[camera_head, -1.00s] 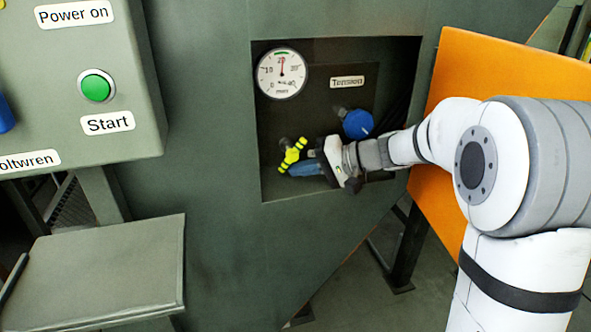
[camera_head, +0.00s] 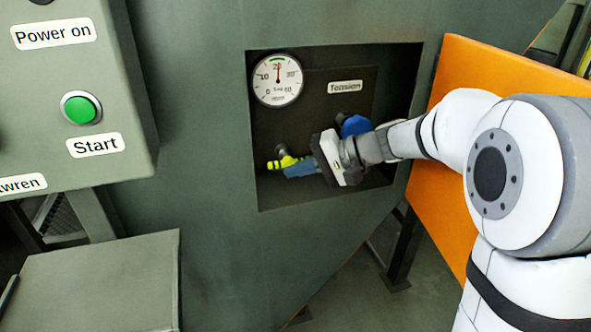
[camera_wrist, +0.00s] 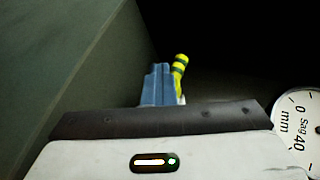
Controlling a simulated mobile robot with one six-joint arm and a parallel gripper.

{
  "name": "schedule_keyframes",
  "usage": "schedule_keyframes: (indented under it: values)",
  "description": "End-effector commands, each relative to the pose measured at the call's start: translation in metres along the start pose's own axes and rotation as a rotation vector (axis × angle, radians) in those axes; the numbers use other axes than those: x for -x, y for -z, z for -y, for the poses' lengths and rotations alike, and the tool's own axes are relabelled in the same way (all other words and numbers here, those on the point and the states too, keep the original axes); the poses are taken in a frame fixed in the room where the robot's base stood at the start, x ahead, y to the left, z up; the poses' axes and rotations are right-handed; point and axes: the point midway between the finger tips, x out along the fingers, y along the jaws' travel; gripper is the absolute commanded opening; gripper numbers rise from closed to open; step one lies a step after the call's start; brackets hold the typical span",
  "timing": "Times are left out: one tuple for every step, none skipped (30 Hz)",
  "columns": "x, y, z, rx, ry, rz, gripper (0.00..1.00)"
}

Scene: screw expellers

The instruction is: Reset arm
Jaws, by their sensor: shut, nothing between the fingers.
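My gripper (camera_head: 292,171) is shut and empty inside the dark recess (camera_head: 262,193) in the green machine wall. Its blue fingers point left in the head view and also show in the wrist view (camera_wrist: 157,72). A yellow handle with dark bands (camera_head: 278,164) lies just beside the fingertips, nearly level in the head view. In the wrist view the handle (camera_wrist: 180,65) stands right beside the fingers; I cannot tell whether they touch. My wrist partly hides a blue round part (camera_head: 354,124) behind it.
A round gauge (camera_head: 277,80) sits at the recess's upper left, with a Tension label (camera_head: 345,87) to its right. An orange panel (camera_head: 455,75) stands close beside my arm. A control box with a green Start button (camera_head: 81,108) is at left, above a grey surface (camera_head: 95,275).

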Motion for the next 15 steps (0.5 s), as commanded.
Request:
schedule_keyframes:
  values:
    - [0.029,0.025,0.071,0.13,0.064,-0.071,0.0]
    - [0.029,0.025,0.072,0.13,0.061,-0.071,0.0]
    - [0.029,0.025,0.071,0.126,0.052,-0.068,0.0]
    - [0.03,0.024,0.07,0.121,0.039,-0.065,0.0]
    - [0.032,0.021,0.069,0.116,0.019,-0.061,0.0]
    - [0.036,0.014,0.068,0.11,-0.017,-0.054,0.0]
    - [0.041,0.007,0.067,0.103,-0.052,-0.049,0.0]
    - [0.046,-0.001,0.066,0.098,-0.095,-0.045,0.0]
    - [0.056,-0.015,0.065,0.09,-0.16,-0.039,0.0]
    - [0.064,-0.027,0.062,0.085,-0.216,-0.035,0.0]
    - [0.073,-0.039,0.06,0.081,-0.275,-0.031,0.0]
    - [0.086,-0.056,0.055,0.075,-0.356,-0.028,0.0]
    - [0.097,-0.068,0.051,0.073,-0.417,-0.028,0.0]
    - [0.107,-0.08,0.047,0.071,-0.476,-0.028,0.0]
    - [0.122,-0.096,0.041,0.072,-0.555,-0.031,0.0]
